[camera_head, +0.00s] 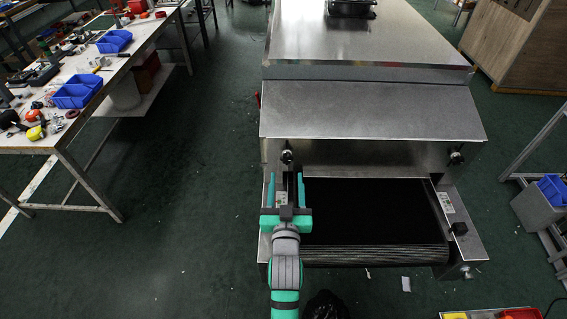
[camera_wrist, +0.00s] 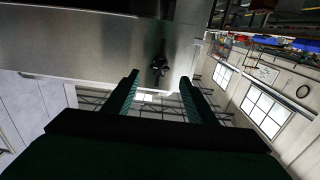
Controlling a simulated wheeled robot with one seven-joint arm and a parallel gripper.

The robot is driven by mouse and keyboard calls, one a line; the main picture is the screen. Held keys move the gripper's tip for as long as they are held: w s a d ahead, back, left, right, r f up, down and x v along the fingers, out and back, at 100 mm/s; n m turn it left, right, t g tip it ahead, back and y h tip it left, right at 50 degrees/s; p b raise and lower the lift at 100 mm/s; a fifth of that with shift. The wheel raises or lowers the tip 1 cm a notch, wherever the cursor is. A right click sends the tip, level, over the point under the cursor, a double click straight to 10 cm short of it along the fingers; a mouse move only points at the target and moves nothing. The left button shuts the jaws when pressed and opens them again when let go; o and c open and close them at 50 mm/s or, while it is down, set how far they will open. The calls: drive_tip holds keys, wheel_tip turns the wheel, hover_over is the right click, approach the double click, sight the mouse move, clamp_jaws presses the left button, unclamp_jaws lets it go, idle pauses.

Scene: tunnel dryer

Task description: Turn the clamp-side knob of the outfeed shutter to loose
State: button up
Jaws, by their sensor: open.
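The outfeed shutter (camera_head: 370,110) is a sloping metal plate at the end of the steel dryer, above the dark belt (camera_head: 365,210). A dark knob (camera_head: 287,156) is at its lower left and another dark knob (camera_head: 456,157) is at its lower right. I cannot tell from markings which is the clamp-side one. My gripper (camera_head: 286,180) is in front of the left knob, its fingers spread and empty. In the wrist view a dark knob (camera_wrist: 160,66) on the metal face appears between the two fingertips of my gripper (camera_wrist: 160,78), apparently untouched.
A workbench with blue bins (camera_head: 72,95) and tools stands at the left. A wooden cabinet (camera_head: 520,45) is at the back right. The belt frame's right side plate (camera_head: 460,215) carries a small black box. The green floor left of the dryer is free.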

sight(287, 160)
drive_tip(key=w, duration=0.7)
drive_tip(key=shift+w, duration=0.2)
drive_tip(key=c, duration=1)
